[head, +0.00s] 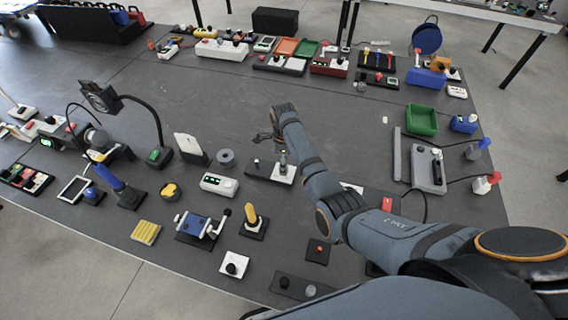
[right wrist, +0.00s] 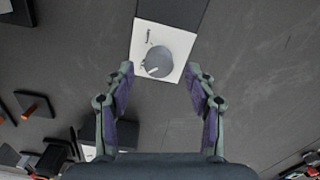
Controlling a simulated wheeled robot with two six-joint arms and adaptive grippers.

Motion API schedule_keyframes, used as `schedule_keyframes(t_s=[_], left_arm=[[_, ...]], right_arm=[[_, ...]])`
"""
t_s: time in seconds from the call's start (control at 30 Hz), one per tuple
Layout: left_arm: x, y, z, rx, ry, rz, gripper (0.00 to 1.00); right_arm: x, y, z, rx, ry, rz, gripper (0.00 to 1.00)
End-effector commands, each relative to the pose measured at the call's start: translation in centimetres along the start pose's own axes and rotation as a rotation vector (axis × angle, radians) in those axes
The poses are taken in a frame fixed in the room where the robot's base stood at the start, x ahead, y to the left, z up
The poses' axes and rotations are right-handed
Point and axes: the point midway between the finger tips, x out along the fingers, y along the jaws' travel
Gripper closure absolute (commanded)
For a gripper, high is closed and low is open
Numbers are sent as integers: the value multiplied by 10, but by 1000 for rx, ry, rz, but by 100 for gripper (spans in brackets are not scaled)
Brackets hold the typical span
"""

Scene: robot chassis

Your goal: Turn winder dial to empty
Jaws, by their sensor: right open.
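My right gripper (head: 272,137) reaches out over the middle of the table in the head view. In the right wrist view its two fingers (right wrist: 160,92) are spread apart with nothing between them. Ahead of the fingertips is a white square plate (right wrist: 180,30) with a round grey dial-like knob (right wrist: 159,62) on it. The fingertips look apart from the knob. I cannot read any dial marking. My left gripper is not in view.
A white box with green lights (head: 219,184) and a grey ring (head: 226,158) stand left of the unit. A black lamp-like stand (head: 158,157) rises further left. A green tray (head: 421,120) is at the right.

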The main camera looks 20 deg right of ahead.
Motion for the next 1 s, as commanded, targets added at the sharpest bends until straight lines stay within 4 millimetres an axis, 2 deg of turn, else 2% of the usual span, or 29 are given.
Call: schedule_keyframes(t_s=[0.03,0.13,0.43,0.83,1.0], left_arm=[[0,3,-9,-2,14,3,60],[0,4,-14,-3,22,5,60],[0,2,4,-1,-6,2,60],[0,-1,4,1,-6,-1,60],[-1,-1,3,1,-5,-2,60]], right_arm=[[6,0,0,0,1,1,44],[15,0,0,0,0,0,44],[19,0,0,0,0,-1,44],[18,0,0,0,0,-1,97],[18,0,0,-7,-1,0,99]])
